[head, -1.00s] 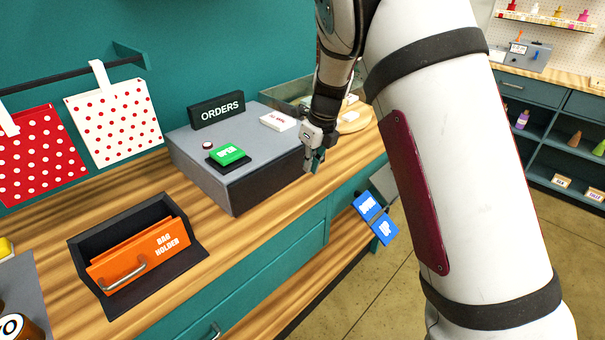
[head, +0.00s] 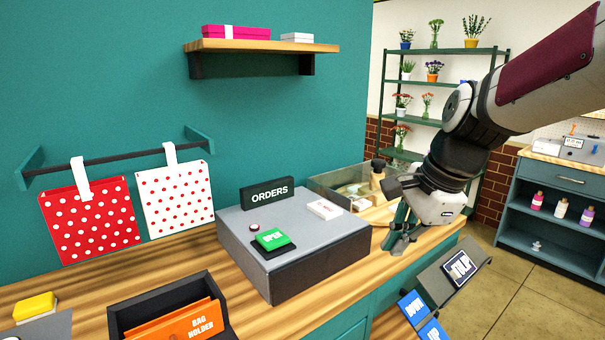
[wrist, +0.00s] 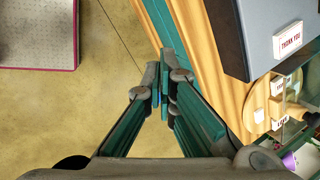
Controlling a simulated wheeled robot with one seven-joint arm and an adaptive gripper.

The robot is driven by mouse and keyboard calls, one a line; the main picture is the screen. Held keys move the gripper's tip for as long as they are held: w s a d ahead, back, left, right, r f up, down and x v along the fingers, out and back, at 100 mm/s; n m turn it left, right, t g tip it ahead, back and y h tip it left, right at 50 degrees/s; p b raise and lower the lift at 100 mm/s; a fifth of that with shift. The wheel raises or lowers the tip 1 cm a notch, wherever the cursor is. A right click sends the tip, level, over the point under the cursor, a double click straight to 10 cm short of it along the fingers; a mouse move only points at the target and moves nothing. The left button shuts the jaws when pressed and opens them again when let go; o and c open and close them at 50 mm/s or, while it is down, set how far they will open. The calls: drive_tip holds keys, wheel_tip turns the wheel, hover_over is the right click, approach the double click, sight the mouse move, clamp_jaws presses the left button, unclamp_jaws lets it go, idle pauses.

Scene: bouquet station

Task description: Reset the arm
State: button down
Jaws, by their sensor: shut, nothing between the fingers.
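My gripper (head: 400,240) hangs from my arm at the right of the head view, fingers pointing down, near the front edge of the wooden counter (head: 100,285). It is just right of the grey orders box (head: 320,248). In the wrist view my gripper (wrist: 164,85) has its teal fingers together with nothing between them. The counter edge (wrist: 203,60) and the floor (wrist: 70,110) lie beyond the fingertips in that view.
An orders sign (head: 267,194), a green button (head: 272,238) and a white card (head: 324,209) are on the box. A glass-sided tray (head: 330,190) stands behind. Blue signs (head: 412,308) and a dark sign (head: 460,268) project below the counter front. Open floor (head: 510,290) lies right.

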drive_tip(key=s+d+n+t+h, duration=0.2)
drive_tip(key=s+n, duration=1.3)
drive_tip(key=s, duration=0.4)
drive_tip(key=shift+s+d+r+n+h, duration=0.25)
drive_tip(key=shift+d+r+n+h, duration=0.05)
drive_tip(key=shift+d+r+n, duration=0.1)
